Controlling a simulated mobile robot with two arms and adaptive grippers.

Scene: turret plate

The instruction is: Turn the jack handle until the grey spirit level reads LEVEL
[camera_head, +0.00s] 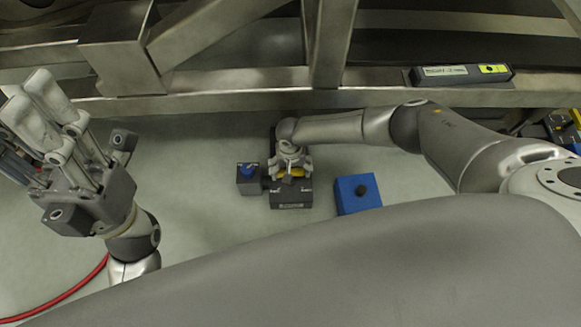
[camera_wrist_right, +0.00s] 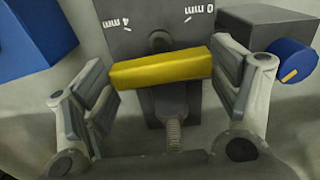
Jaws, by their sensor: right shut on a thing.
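The jack (camera_head: 291,200) is a dark grey block on the floor below the frame. Its yellow handle bar (camera_wrist_right: 160,69) lies across a threaded screw (camera_wrist_right: 173,133) in the right wrist view, slightly tilted. My right gripper (camera_head: 291,168) is on the handle, one finger at each end of the bar; it also shows in the wrist view (camera_wrist_right: 160,88), shut on the bar. The grey spirit level (camera_head: 440,77) lies on the frame's rail, with a dark spot in its yellow window; its label is too small to read. My left gripper (camera_head: 32,100) is open, empty and raised at the left.
A grey box with a blue knob (camera_head: 249,172) stands left of the jack. A blue box (camera_head: 357,193) with a black knob stands to its right. The metal frame rail (camera_head: 215,104) crosses behind. A red cable (camera_head: 62,297) lies on the floor at lower left.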

